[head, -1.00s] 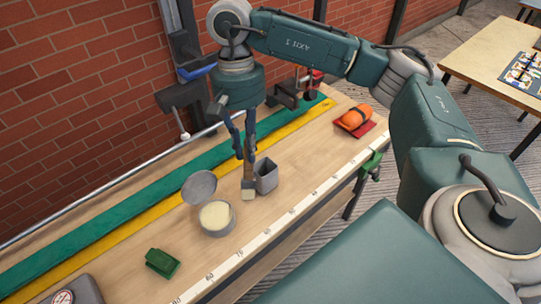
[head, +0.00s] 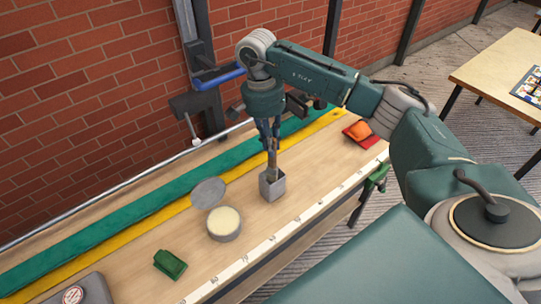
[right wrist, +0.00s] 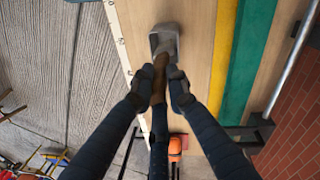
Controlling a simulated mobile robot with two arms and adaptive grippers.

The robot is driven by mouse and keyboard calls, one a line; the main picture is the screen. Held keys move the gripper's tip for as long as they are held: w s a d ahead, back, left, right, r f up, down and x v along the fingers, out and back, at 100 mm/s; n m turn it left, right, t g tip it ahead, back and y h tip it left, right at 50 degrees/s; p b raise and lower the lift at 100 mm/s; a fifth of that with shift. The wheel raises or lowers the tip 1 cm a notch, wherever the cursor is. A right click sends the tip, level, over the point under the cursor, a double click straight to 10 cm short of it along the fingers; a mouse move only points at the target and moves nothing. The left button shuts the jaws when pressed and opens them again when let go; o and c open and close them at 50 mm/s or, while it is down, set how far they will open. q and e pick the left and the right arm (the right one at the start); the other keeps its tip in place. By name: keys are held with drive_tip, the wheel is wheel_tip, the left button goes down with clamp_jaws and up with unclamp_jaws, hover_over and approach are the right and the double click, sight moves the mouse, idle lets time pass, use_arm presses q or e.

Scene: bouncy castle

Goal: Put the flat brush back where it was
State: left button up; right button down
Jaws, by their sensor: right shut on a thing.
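My right gripper (head: 271,146) is shut on the flat brush (head: 272,162) by its brown handle. The brush points down, and its lower end goes into the mouth of the grey square cup (head: 273,188) on the workbench. The bristles are hidden by the cup, so I cannot tell how deep they are. In the right wrist view the fingers (right wrist: 159,88) close on the handle (right wrist: 160,66), with the grey cup (right wrist: 158,32) past it. My left gripper is not in view.
A round tin (head: 224,224) of cream-coloured stuff stands left of the cup, its grey lid (head: 208,193) beside it. A green block (head: 170,265) lies nearer. An orange roll (head: 359,130) sits on a red pad to the right. A vise-like clamp stands at the back.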

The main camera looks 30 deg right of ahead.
sight(272, 167)
wheel_tip(272, 167, down, 6)
drive_tip(key=shift+f+p, duration=0.1)
drive_tip(key=shift+p, duration=0.7)
drive_tip(key=c, duration=2.2)
unclamp_jaws()
drive_tip(key=shift+f, duration=0.1)
drive_tip(key=o, duration=0.5)
